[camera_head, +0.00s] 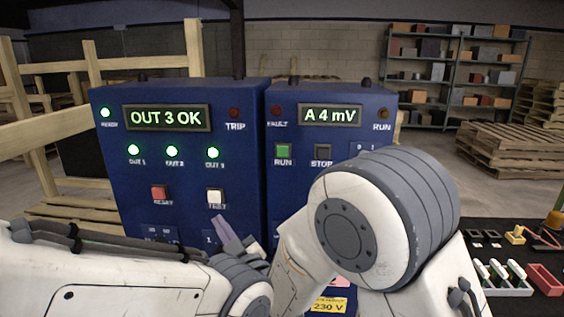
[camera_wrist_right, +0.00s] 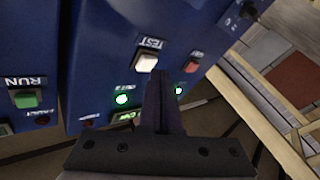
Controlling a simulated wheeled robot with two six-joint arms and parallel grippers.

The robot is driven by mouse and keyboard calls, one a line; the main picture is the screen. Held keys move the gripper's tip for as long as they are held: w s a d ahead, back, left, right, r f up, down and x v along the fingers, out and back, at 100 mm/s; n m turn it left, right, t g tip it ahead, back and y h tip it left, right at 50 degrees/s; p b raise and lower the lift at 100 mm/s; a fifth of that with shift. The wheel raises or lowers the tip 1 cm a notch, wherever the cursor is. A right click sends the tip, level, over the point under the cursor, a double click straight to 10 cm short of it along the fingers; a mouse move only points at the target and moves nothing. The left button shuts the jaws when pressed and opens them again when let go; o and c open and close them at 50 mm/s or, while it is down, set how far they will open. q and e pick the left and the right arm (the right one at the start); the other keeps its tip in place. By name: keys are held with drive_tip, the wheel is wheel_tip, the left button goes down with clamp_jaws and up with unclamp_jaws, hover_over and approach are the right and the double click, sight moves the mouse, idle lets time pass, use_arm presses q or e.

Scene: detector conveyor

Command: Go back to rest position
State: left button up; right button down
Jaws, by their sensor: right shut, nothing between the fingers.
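My right gripper (camera_head: 222,222) is shut and empty in front of the left blue cabinet (camera_head: 180,95), just below its white TEST button (camera_head: 216,196). In the right wrist view the shut dark fingers (camera_wrist_right: 161,78) point up the picture, with their tips near the TEST button (camera_wrist_right: 147,62); I cannot tell whether they touch the panel. My right arm's big grey joint (camera_head: 385,215) covers the lower part of the right cabinet (camera_head: 330,92). My left gripper does not show. A white arm link of mine crosses the lower left.
The left display reads "OUT 3 OK" (camera_head: 168,117), with three green OUT lamps lit. The right display reads "A 4 mV" (camera_head: 330,115); its RUN button (camera_head: 283,151) is green. A dark table (camera_head: 490,228) with small parts and a red bin (camera_head: 545,280) is at right.

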drive_tip(key=w+d+f+m+h, duration=0.1)
drive_tip(key=d, duration=0.2)
drive_tip(key=w+d+f+m+g+h, duration=0.1)
drive_tip(key=d+f+h, duration=0.1)
drive_tip(key=d, duration=0.1)
drive_tip(key=w+d+f+m+h, duration=0.1)
drive_tip(key=d, duration=0.2)
drive_tip(key=shift+w+d+f+g+h, duration=0.3)
drive_tip(key=shift+w+f, duration=0.05)
drive_tip(key=shift+f, duration=0.05)
drive_tip(key=s+d+f+m+g+h, duration=0.3)
drive_tip(key=d+f, duration=0.1)
drive_tip(key=d, duration=0.4)
drive_tip(key=s+d+f+m+g+h, duration=0.2)
drive_tip(key=d+f, duration=0.2)
drive_tip(key=d, duration=0.4)
drive_tip(key=s+d+f+m+g+h, duration=0.25)
drive_tip(key=s+d+m+g, duration=0.3)
drive_tip(key=s+d, duration=0.6)
drive_tip(key=s+a+r+n+g, duration=0.1)
drive_tip(key=s+a+r+n, duration=0.1)
drive_tip(key=s+a, duration=0.3)
drive_tip(key=s+a+r+n+g+p, duration=0.1)
drive_tip(key=s+a+r+n, duration=0.1)
drive_tip(key=s+a, duration=0.3)
drive_tip(key=s+a+r+n+g+y, duration=0.1)
drive_tip(key=s+a+r+n, duration=0.2)
drive_tip(key=s+a+n, duration=0.1)
drive_tip(key=shift+s+a, duration=0.6)
drive_tip(key=shift+a, duration=0.15)
